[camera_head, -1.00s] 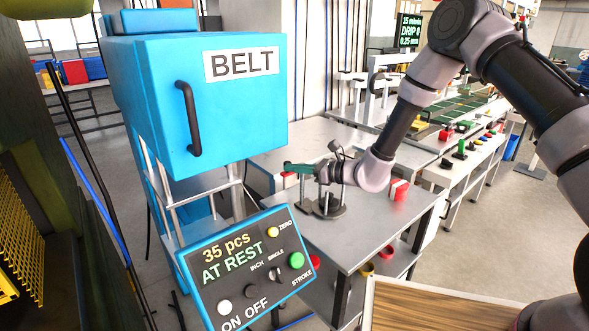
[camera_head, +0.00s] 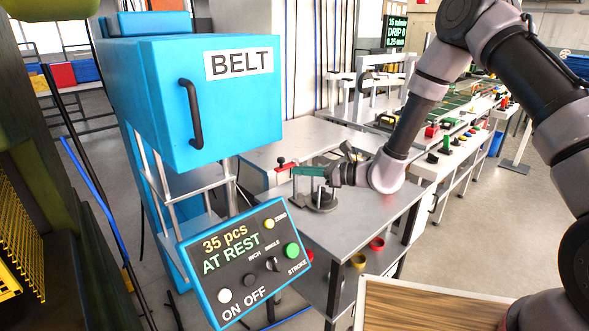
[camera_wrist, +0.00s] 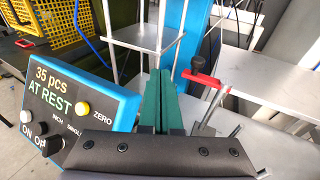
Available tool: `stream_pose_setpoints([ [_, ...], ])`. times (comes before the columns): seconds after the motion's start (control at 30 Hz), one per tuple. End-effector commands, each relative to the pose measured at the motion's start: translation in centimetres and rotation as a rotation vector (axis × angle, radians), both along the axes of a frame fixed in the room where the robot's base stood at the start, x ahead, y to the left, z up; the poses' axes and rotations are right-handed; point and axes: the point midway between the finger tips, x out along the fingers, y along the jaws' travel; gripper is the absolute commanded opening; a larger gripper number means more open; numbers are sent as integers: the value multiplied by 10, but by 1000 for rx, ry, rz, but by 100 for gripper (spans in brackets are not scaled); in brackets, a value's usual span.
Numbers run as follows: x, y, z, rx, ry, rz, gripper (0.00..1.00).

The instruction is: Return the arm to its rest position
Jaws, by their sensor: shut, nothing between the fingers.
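My gripper (camera_head: 298,170) has green fingers and is at the end of my arm, which reaches in from the right in the head view. It is above the grey metal table, near the blue BELT cabinet. In the wrist view, the two green fingers (camera_wrist: 161,74) lie side by side, shut, with nothing between them. They point toward the blue post and metal frame behind. A red lever with a black knob (camera_wrist: 200,78) shows just right of the fingertips.
The blue BELT cabinet (camera_head: 245,105) stands left of the gripper. A tilted control panel (camera_head: 235,265) reading "35 pcs AT REST" is in front. The grey table (camera_head: 345,232) is mostly bare. A wood-topped surface (camera_head: 420,305) is nearer. A bench line stands behind at right.

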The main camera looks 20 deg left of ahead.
Motion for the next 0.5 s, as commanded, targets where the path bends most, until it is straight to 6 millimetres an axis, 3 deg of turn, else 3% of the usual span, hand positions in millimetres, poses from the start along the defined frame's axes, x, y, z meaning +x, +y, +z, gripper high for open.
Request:
stream_pose_setpoints([
  [0.2,-24,-28,5,-1,3,-2,0],
  [0.37,-34,-39,8,0,0,-2,0],
  [0.5,-38,-45,25,-3,-38,31,0],
])
